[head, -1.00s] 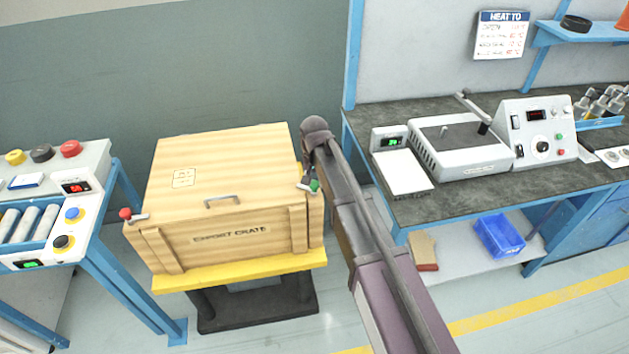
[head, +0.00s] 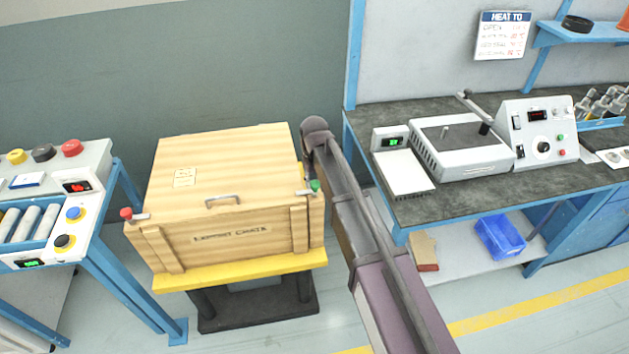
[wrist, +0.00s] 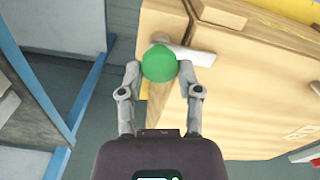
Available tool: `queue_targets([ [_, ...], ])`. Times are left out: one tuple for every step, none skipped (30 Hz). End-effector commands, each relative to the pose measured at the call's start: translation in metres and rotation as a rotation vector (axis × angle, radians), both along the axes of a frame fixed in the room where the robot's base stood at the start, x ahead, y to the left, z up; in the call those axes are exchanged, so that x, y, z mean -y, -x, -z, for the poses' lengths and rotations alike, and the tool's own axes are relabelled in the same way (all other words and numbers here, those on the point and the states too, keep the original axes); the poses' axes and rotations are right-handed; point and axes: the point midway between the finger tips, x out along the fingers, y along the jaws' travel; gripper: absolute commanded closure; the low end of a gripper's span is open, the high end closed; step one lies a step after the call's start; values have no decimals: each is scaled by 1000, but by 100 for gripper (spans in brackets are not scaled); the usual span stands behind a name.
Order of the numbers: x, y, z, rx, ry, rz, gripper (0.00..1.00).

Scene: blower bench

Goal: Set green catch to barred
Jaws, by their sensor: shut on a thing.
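The wooden export crate (head: 210,205) stands closed. Its green catch (head: 306,192) is at the front right corner, with a green ball knob at the outer end of a short pale lever. In the wrist view the green knob (wrist: 159,64) sits between the two fingertips of my gripper (wrist: 159,72), which is shut on it. The lever (wrist: 190,54) runs from the knob across the crate's edge. The fingers are not clear in the head view. The red catch (head: 128,214) is at the front left corner, its short lever pointing right.
The crate rests on a yellow-topped stand (head: 240,270). A blue-framed bench (head: 450,205) with a heater unit is close on the right. A roller station (head: 60,215) with buttons stands on the left. Floor is clear in front.

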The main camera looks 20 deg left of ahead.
Motion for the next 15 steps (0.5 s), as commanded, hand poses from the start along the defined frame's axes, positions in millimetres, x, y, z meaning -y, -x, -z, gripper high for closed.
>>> queue_targets([
  [0, 1, 0, -2, 1, -7, 100],
  [0, 1, 0, -2, 1, -9, 100],
  [0, 1, 0, -2, 1, -12, 100],
  [0, 1, 0, -2, 1, -13, 100],
  [0, 1, 0, -2, 1, -14, 100],
  [0, 1, 0, -2, 1, -14, 100],
  [0, 1, 0, -3, 0, -14, 100],
  [0, 1, 0, -3, 0, -14, 100],
  [0, 1, 0, -3, 0, -14, 100],
  [0, 1, 0, -3, 0, -14, 100],
  [0, 1, 0, -3, 0, -14, 100],
  [0, 1, 0, -3, 0, -14, 100],
  [0, 1, 0, -3, 0, -14, 52],
  [0, 1, 0, -3, 0, -13, 43],
  [0, 1, 0, -3, 0, -13, 31],
])
